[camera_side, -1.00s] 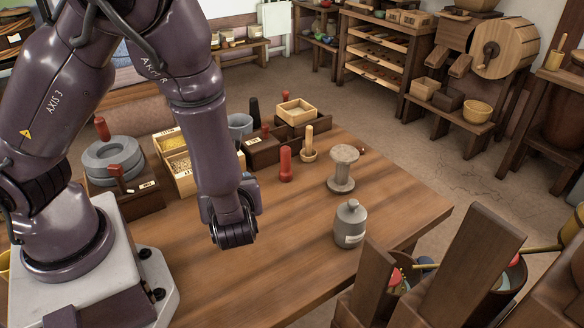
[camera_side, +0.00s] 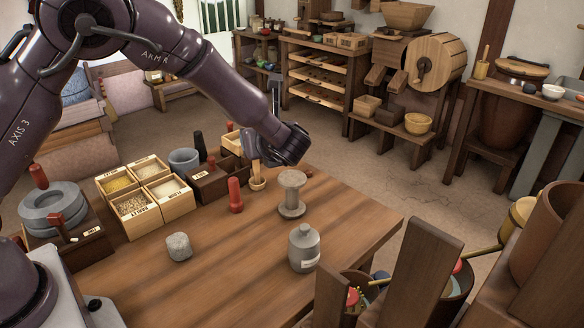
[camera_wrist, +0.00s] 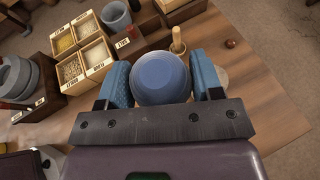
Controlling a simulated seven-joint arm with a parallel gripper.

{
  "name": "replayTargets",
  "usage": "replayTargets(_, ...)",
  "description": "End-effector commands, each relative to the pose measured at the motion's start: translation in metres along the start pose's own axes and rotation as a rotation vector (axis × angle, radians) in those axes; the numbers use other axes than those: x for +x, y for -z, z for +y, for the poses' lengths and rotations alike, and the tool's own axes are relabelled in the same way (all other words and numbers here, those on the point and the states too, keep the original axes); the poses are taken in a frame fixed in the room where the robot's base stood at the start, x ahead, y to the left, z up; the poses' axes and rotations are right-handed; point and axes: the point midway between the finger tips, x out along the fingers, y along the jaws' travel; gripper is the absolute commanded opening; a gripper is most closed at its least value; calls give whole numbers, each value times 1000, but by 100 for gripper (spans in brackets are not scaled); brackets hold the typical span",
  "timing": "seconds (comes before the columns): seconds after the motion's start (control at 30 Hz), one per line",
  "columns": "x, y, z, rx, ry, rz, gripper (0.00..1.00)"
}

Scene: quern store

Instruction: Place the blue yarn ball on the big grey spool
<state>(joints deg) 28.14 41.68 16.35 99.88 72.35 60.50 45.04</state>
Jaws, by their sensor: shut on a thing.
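The blue yarn ball (camera_wrist: 160,78) sits between the two blue finger pads of my gripper (camera_wrist: 161,80) in the wrist view, which is shut on it. In the side view my gripper (camera_side: 262,155) is raised behind the big grey spool (camera_side: 292,193), and the ball is hidden there. The spool stands upright on the table, with a wide base and a bare flat top. In the wrist view a pale round edge (camera_wrist: 222,77) shows beside the right finger; it may be the spool, mostly hidden.
A grey bottle (camera_side: 304,249), a red peg (camera_side: 235,196) and a small grey block (camera_side: 178,247) stand on the table (camera_side: 235,270). The front middle is clear.

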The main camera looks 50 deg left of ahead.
Motion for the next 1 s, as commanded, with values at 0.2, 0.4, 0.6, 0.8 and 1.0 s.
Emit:
replayTargets(0.2, 32, 19, -42, 4, -4, 0, 37)
replayTargets(0.4, 54, 45, -66, 0, -2, 1, 37)
replayTargets(0.6, 62, 53, -76, 0, -1, 1, 37)
replayTargets(0.8, 74, 78, -79, 2, -2, 1, 37)
replayTargets(1.0, 77, 85, -78, -1, -1, 0, 37)
